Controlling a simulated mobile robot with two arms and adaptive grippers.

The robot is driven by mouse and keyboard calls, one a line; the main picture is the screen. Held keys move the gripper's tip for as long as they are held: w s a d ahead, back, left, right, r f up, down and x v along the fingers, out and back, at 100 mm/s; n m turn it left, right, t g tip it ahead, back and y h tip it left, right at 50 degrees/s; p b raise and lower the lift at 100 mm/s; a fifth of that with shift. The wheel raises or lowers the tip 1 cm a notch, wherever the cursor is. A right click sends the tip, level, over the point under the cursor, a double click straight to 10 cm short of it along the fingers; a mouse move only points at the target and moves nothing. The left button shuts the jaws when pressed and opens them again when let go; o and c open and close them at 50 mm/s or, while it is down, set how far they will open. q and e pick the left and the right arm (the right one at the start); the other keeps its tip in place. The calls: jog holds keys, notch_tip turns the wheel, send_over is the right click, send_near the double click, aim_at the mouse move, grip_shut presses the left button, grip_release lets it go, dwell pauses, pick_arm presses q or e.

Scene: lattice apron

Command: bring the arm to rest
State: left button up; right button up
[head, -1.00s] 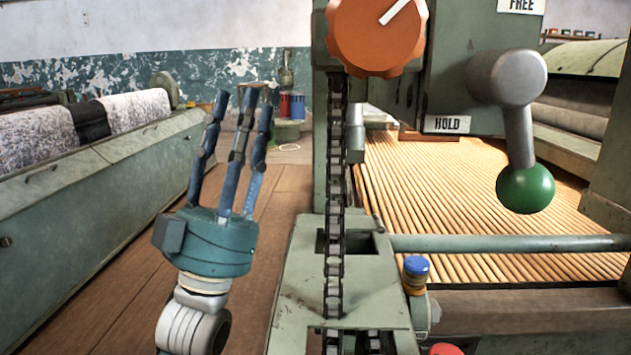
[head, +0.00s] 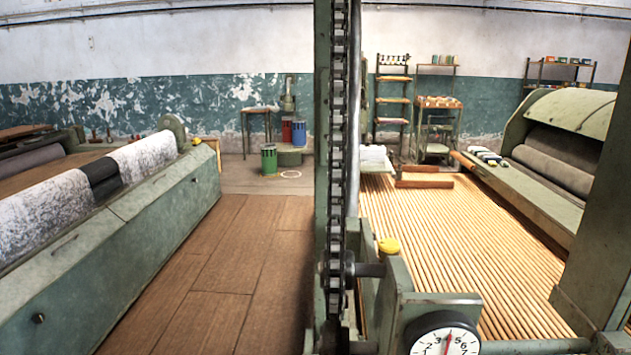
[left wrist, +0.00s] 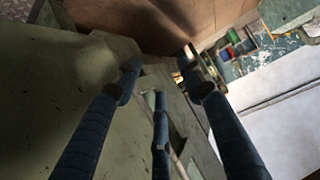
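My left gripper (left wrist: 158,72) shows only in the left wrist view. Its blue fingers are spread apart and nothing is between them. A pale green machine surface (left wrist: 60,75) lies behind the fingers on the left of that view. I cannot tell how far the fingers are from it. The lattice apron (head: 450,240), a bed of pale wooden slats, fills the right half of the head view. Neither gripper shows in the head view, and my right gripper is in no view.
A green post (head: 322,140) with a chain (head: 337,150) rises mid-view. A dial (head: 444,342) is at the bottom. A long green machine (head: 130,235) stands left, with bare wooden floor (head: 215,260) between. Drums (head: 269,160) and shelves (head: 393,90) stand at the back.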

pick_arm(q)
jog(key=s+a+f+g+p, duration=0.2)
jog(key=s+p, duration=0.4)
jog(key=s, duration=1)
jog(key=s+a+f+g+y+p, duration=0.1)
jog(key=s+a+g+p, duration=0.3)
jog(key=s, duration=1.2)
jog(key=s+a+f+g+y+p, duration=0.1)
jog(key=s+a+f+g+p, duration=0.2)
jog(key=s+p, duration=0.5)
jog(key=s+g, duration=0.1)
jog(key=s, duration=0.7)
jog(key=shift+s+a+n+g, duration=0.15)
jog(key=shift+a+n+g, duration=0.15)
jog(key=shift+g, duration=0.1)
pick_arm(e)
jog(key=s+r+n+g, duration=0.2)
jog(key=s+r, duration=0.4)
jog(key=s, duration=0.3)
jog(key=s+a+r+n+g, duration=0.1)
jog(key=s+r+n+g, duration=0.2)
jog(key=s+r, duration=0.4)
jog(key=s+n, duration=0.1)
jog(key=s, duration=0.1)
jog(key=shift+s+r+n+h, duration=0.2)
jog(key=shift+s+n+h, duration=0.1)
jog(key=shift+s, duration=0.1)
pick_arm(q)
jog(key=shift+f, duration=0.1)
